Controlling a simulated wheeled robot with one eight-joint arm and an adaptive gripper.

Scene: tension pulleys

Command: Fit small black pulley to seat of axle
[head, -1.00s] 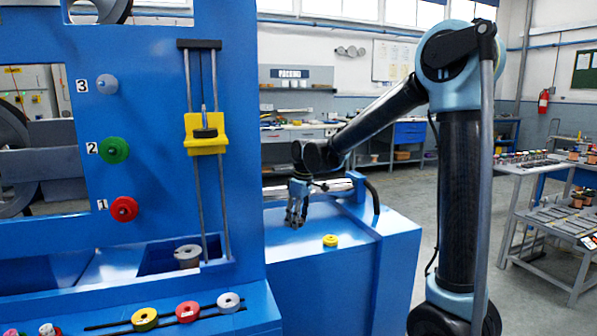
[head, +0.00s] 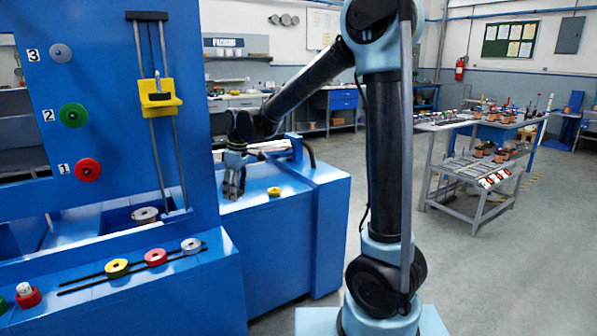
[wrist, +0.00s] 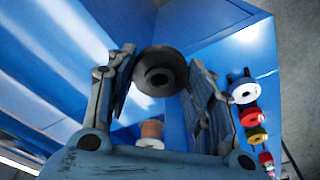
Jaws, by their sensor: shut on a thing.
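My gripper (head: 234,188) points down over the top of the low blue cabinet in the head view. In the wrist view my gripper (wrist: 165,60) is shut on the small black pulley (wrist: 160,71), a dark disc with a central hole between the two fingers. The head view does not show the pulley clearly. On the blue panel at left, a yellow block (head: 158,108) sits on two vertical rods, with a small dark part and an upright pin on it. I cannot tell whether this is the axle's seat.
Numbered red (head: 88,170), green (head: 73,115) and grey (head: 61,53) discs are on the panel. Yellow (head: 117,268), red (head: 155,257) and white (head: 191,245) rollers line the front ledge. A small yellow piece (head: 274,191) lies right of my gripper.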

